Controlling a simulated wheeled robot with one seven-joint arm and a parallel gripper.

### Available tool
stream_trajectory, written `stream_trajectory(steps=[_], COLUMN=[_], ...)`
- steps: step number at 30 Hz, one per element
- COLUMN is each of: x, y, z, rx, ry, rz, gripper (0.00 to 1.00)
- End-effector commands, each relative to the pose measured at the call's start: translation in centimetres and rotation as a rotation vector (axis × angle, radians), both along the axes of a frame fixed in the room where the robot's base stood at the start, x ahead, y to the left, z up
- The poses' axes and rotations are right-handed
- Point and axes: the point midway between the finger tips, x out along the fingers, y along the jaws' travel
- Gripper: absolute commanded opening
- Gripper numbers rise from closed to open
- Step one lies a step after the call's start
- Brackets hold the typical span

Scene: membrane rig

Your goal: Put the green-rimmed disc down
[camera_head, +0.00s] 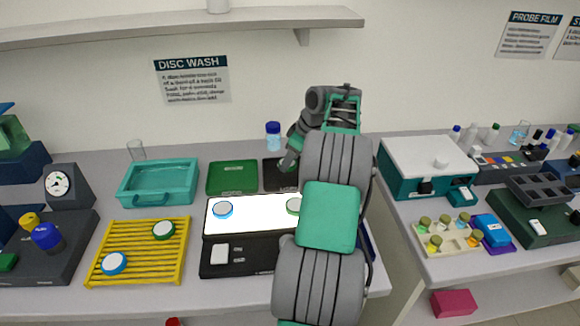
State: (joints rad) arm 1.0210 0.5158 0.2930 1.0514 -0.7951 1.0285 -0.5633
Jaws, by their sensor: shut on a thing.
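My gripper (288,163) points down over a small black tray (270,179) behind the lit white panel. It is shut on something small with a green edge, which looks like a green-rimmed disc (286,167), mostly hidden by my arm. I cannot tell whether it touches the tray. Another green-rimmed disc (294,205) lies on the lit panel (258,214), partly beside my arm. A third green-rimmed disc (164,230) lies on the yellow slatted rack (137,252).
Blue-rimmed discs lie on the panel (223,210) and rack (114,263). A green tray (232,178) sits left of the black one, then a teal basin (158,182). A blue-capped bottle (273,136) stands behind. My arm hides the bench's right part.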

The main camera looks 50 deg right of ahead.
Motion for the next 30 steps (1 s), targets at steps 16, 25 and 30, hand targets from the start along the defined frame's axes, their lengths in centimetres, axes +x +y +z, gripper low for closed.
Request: stream_trajectory(steps=[16, 25, 30], x=[0.5, 0.5, 0.5], y=[-0.3, -0.3, -0.3], z=[-4.0, -4.0, -4.0], rx=[0.0, 0.0, 0.0], ry=[0.0, 0.0, 0.0], rz=[0.0, 0.0, 0.0], gripper=[0.14, 0.72, 0.74])
